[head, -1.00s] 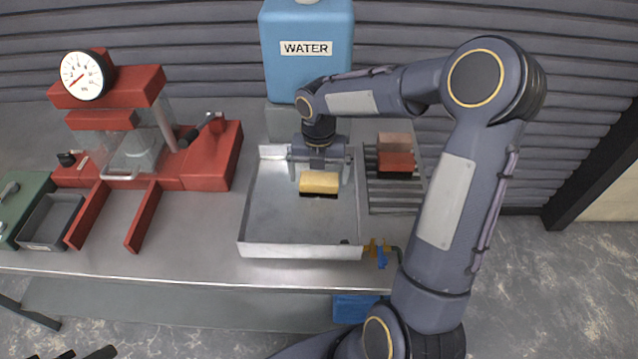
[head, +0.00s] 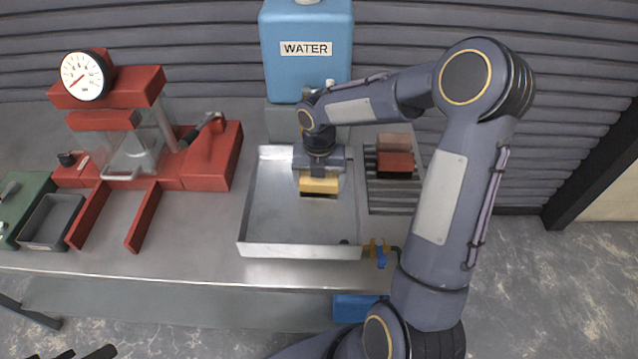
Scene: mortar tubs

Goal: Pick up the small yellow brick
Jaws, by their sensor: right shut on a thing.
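The small yellow brick (head: 318,186) is in the metal tray (head: 300,249), towards its back right part. My right gripper (head: 319,178) reaches down over it from behind and is shut on it. The gripper body hides the brick's back part. I cannot tell whether the brick's underside touches the tray floor. My left gripper is not identifiable in the head view.
A red brick (head: 396,162) lies on a slatted rack (head: 395,198) right of the tray. A blue water container (head: 306,75) stands behind. A red press with a gauge (head: 110,118) stands left. A blue-handled tap (head: 380,255) is at the tray's front right corner.

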